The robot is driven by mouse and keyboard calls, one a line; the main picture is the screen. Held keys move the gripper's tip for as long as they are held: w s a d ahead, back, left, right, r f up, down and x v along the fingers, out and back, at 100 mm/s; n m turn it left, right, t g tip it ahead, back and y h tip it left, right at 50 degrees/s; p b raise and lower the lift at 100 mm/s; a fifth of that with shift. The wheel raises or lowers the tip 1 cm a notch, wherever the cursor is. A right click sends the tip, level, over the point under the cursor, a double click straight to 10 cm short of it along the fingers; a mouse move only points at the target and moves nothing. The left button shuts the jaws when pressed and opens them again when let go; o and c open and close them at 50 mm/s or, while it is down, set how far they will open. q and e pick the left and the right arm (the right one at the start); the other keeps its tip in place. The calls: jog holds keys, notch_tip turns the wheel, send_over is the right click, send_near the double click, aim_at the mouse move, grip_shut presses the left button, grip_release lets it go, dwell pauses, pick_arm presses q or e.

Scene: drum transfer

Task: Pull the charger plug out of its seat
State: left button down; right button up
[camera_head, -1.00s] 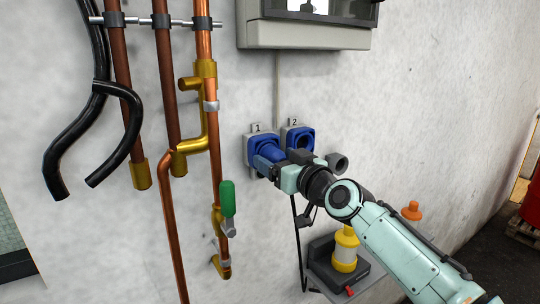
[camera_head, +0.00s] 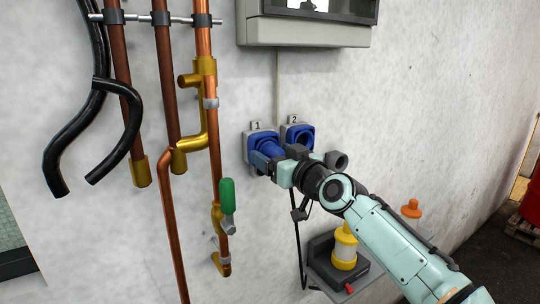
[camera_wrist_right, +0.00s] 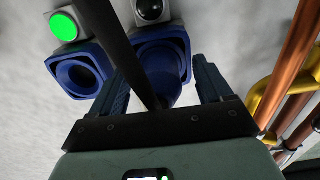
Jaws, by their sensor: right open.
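The charger plug (camera_head: 270,148) is blue and sits in the blue seat marked 1 (camera_head: 250,136) on the wall. The right wrist view shows the plug (camera_wrist_right: 163,88) in its seat (camera_wrist_right: 160,45), with a dark cable (camera_wrist_right: 122,45) running from it to the upper left. My right gripper (camera_head: 263,163) is at the plug. In the right wrist view its open fingers (camera_wrist_right: 161,82) stand on either side of the plug, with gaps showing. The gripper partly hides the plug in the head view. My left gripper is not in view.
The blue seat marked 2 (camera_head: 301,136) is empty, beside seat 1; a green lamp (camera_wrist_right: 64,26) shows by it. Copper pipes (camera_head: 212,130) with a green-handled valve (camera_head: 227,197) run down the wall on the left. A yellow-and-white lamp (camera_head: 344,247) stands on a shelf below.

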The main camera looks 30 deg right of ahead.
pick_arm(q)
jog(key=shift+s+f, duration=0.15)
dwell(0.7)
pick_arm(e)
grip_shut()
jog(key=shift+s, duration=0.1)
jog(key=shift+s, duration=0.1)
